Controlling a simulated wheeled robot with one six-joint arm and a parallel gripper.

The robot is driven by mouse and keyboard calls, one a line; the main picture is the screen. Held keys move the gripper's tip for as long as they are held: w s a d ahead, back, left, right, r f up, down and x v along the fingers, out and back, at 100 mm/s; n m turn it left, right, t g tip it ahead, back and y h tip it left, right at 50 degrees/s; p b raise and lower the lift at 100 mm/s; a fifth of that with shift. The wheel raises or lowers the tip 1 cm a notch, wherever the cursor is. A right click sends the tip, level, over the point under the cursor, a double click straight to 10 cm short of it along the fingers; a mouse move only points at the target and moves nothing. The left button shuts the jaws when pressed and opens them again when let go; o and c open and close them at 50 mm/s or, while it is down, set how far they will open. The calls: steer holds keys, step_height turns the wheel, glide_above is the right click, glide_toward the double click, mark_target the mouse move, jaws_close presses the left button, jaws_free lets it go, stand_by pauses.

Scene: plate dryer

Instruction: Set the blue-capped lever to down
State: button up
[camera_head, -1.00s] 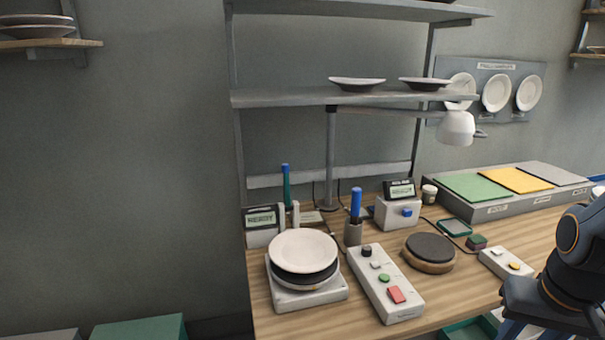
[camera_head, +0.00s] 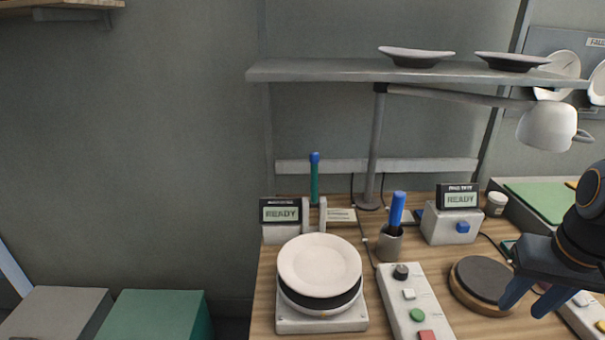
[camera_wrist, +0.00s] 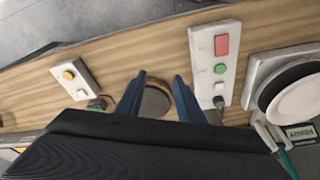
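The blue-capped lever (camera_head: 314,178) has a green shaft and a blue top. It stands upright at the back left of the bench, behind the plate stack, beside a grey READY display unit (camera_head: 281,212). In the wrist view a green shaft, apparently the lever (camera_wrist: 287,160), shows at the lower right, with its cap not visible. My gripper (camera_head: 532,297) is at the right of the head view, well apart from the lever. Its two blue fingers are spread with nothing held between them, as the wrist view (camera_wrist: 158,98) also shows.
White plates (camera_head: 320,265) sit on a square base in front of the lever. A cup (camera_head: 390,243) with a blue-topped stick, a button panel (camera_head: 412,305) and a dark round pad (camera_head: 483,280) lie between lever and gripper. A shelf (camera_head: 340,70) and a lamp (camera_head: 547,126) overhang the bench.

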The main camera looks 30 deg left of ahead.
steer(key=w+a+n+t+y+b, duration=0.1)
steer(key=w+a+n+y+b, duration=0.1)
steer(key=w+a+n+b, duration=0.75)
step_height(320, 180, up, 8)
steer(key=y+b, duration=0.6)
steer(key=b, duration=0.1)
glide_above(314, 181)
steer(key=d, duration=0.2)
steer(key=p+x, duration=0.1)
steer(key=x, duration=0.7)
steer(key=shift+w+n, duration=0.35)
jaws_close()
